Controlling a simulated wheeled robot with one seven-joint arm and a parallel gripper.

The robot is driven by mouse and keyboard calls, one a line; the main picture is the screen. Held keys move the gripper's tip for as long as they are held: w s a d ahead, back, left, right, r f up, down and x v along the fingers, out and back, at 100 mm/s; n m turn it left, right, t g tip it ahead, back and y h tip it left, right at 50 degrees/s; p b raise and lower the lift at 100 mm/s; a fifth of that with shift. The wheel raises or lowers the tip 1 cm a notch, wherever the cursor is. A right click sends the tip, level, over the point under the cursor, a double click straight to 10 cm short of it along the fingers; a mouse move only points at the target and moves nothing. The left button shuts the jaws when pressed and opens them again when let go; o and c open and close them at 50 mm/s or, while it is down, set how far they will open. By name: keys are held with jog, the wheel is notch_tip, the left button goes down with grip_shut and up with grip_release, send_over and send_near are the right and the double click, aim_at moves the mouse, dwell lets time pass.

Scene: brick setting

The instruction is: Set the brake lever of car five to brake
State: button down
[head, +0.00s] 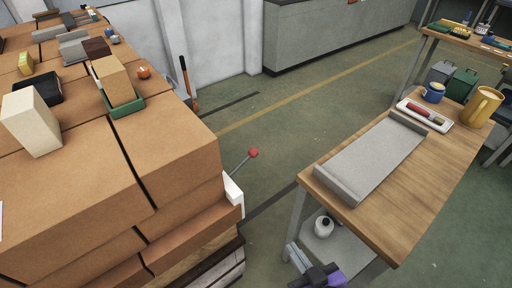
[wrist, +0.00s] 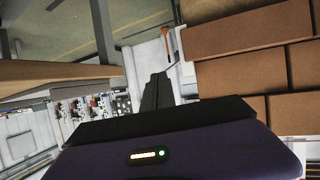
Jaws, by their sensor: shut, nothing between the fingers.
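A brake lever with a red knob (head: 253,153) sticks up and to the right from a white bracket (head: 234,192) on the side of the brick-loaded car (head: 165,150). No car number is readable. My gripper (head: 300,258) is low at the bottom of the head view, right of the lever and apart from it, by the wooden bench. In the wrist view my gripper (wrist: 157,90) shows as dark fingers, closed together and empty. The brick stack stands to the right there; I cannot clearly tell the red knob in that view.
A wooden bench (head: 395,215) with a grey metal tray (head: 372,160), a blue pot and a yellow jug stands right. An orange-handled lever (head: 185,80) stands behind the stack, also in the wrist view (wrist: 165,32).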

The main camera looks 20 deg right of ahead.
jog(key=w+d+r+n+g+p, duration=0.1)
jog(key=w+r, duration=0.4)
jog(key=w, duration=0.7)
jog(key=w+d+r+n+g+y+p, duration=0.1)
jog(key=w+r, duration=0.5)
jog(key=w, duration=0.6)
jog(key=shift+d+n+y+p, duration=0.35)
jog(key=shift+d+n, duration=0.2)
jog(key=shift+n, duration=0.65)
jog(key=shift+f, duration=0.1)
send_over(256, 151)
jog(key=s+a, duration=0.2)
jog(key=s, duration=0.1)
notch_tip(256, 151, down, 5)
jog(key=shift+w+d+f+p, duration=0.15)
jog(key=shift+d+f, duration=0.05)
jog(key=shift+f, duration=0.5)
jog(key=shift+w+d+f+p, duration=0.1)
jog(key=shift+d+f+p, duration=0.1)
jog(key=shift+f, duration=0.5)
jog(key=shift+w+d+f+p, duration=0.15)
jog(key=shift+d+f, duration=0.05)
jog(key=shift+f, duration=0.5)
